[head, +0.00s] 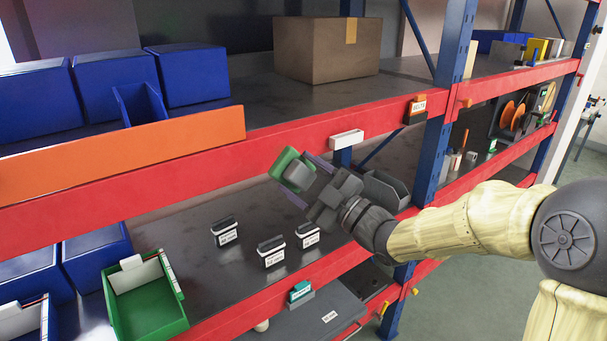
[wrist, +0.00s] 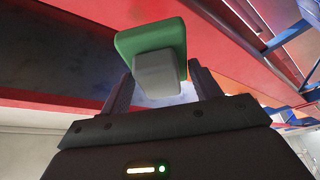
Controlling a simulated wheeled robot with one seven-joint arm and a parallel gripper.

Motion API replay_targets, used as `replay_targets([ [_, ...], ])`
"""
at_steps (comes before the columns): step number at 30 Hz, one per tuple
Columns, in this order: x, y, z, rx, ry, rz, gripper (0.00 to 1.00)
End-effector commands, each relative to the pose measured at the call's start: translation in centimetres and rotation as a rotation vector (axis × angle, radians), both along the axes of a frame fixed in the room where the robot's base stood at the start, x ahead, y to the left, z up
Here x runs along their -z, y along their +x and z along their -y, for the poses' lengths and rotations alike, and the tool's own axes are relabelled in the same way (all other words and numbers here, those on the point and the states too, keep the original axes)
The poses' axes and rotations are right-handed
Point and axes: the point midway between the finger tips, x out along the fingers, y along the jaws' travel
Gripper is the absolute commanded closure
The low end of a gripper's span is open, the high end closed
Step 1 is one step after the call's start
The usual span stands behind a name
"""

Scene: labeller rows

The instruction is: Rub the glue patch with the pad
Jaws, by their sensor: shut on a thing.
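The pad (head: 285,161) is a green block with a grey grip on its back. My gripper (head: 297,174) is shut on the grey grip and holds the pad in the air in front of the red shelf beam, above the lower shelf. The wrist view also shows the green pad (wrist: 150,40) beyond the fingers, with its grip between them. The pad is tilted and its working face is turned away from the wrist camera. I cannot make out a glue patch for sure in either view; the pad and gripper hide part of the beam.
A green bin (head: 148,309) is at lower left. A grey bin (head: 386,190) is behind my gripper.

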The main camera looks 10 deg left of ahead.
Motion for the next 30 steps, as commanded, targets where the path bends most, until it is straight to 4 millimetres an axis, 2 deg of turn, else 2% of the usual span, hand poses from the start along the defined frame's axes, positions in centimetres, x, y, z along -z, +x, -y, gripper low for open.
replay_targets([
  [10,-0.1,0.6,-0.6,-0.001,0.002,0.0,0.55],
  [24,-0.2,3.4,-3.9,0.0,0.003,0.0,0.55],
  [30,0.0,3.9,-4.5,0.0,0.001,0.001,0.55],
])
